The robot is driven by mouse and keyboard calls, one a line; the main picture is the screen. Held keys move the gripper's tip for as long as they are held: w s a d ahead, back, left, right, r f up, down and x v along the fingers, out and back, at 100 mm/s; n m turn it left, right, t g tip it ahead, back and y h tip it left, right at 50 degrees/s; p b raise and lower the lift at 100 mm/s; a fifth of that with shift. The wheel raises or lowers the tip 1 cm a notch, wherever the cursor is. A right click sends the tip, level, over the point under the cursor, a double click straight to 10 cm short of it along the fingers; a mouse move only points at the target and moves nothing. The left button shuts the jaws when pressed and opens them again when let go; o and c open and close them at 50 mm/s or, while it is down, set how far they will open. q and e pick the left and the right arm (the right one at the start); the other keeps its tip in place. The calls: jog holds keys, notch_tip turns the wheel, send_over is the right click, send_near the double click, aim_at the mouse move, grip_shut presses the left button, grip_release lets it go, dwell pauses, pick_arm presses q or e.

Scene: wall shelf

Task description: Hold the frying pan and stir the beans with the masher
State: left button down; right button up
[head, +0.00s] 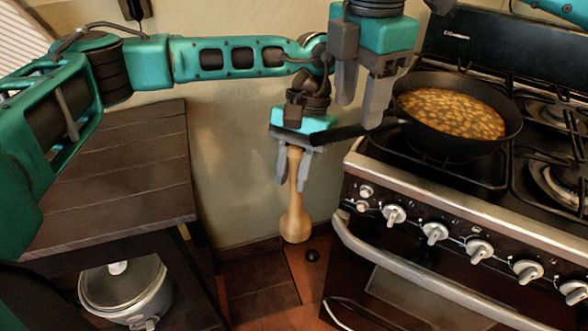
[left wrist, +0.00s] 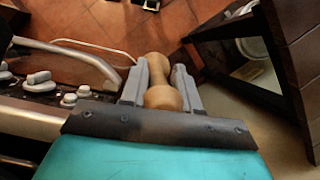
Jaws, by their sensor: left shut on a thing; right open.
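The black frying pan (head: 461,146) sits on the stove's back-left burner, its dark handle (head: 340,134) pointing left over the stove's edge. Brown beans (head: 453,112) fill the pan. My left gripper (head: 295,180) is shut on the wooden masher (head: 295,222), which hangs upright, thick end down, left of the stove and away from the pan. In the left wrist view the masher (left wrist: 166,97) sits between the fingers (left wrist: 160,75). My right gripper (head: 358,115) is open and points down by the pan handle. I cannot tell whether its fingers straddle the handle.
The stove (head: 440,225) has a front rail and several knobs. A dark wooden table (head: 125,160) stands at left, with a rice cooker (head: 128,288) on its lower shelf. Open floor (head: 262,290) lies between table and stove.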

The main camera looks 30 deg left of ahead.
aim_at(354, 125)
pick_arm(q)
jog(key=shift+f+b, duration=1.05)
jog(key=shift+f, duration=0.35)
pick_arm(e)
jog(key=shift+f, duration=1.9)
